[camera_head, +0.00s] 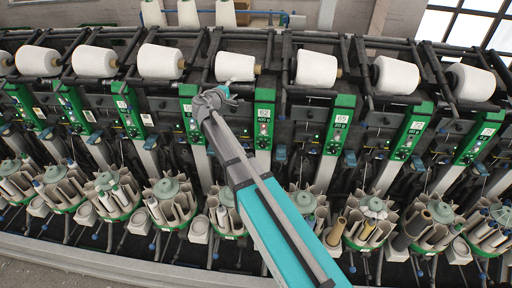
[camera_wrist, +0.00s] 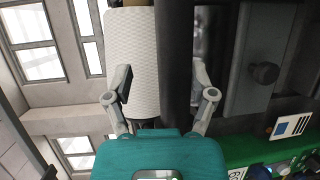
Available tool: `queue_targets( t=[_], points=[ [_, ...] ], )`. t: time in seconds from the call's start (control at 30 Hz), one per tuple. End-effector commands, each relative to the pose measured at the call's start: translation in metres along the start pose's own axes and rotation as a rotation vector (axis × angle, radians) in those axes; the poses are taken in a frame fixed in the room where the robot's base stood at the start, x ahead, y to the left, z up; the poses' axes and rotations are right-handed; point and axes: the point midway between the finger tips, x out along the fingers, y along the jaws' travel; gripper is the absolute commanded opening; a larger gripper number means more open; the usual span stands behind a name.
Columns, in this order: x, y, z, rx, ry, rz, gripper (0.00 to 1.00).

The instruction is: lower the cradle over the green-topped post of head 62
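The post of head 62 (camera_head: 264,120) has a green top with a white label and a grey lower part. A white yarn cone (camera_head: 236,67) sits in a dark cradle above and left of this post; the cradle's frame is partly hidden. My gripper (camera_head: 216,97) is just below the cone, left of the post. In the wrist view my gripper (camera_wrist: 163,88) is open, its two fingers apart. A dark bar (camera_wrist: 175,50) runs between them, and the left finger overlaps the white cone (camera_wrist: 132,50). I cannot tell whether either finger touches anything.
Neighbouring heads carry white cones, such as one at right (camera_head: 316,69), with green-topped posts like head 65 (camera_head: 340,123). Round bobbin magazines (camera_head: 170,200) line the front below. My arm crosses the middle and hides part of the row.

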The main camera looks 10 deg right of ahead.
Motion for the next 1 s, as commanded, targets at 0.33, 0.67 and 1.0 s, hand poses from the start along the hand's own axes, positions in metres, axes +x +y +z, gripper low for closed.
queue_targets(
  t=[0.33,0.67,1.0],
  points=[
    [0.010,-0.027,-0.004,-0.001,-0.001,0.000,0.69],
    [-0.036,-0.023,-0.003,0.000,0.002,0.000,0.69],
    [-0.084,-0.023,-0.003,-0.001,0.002,0.000,0.69]
  ],
)
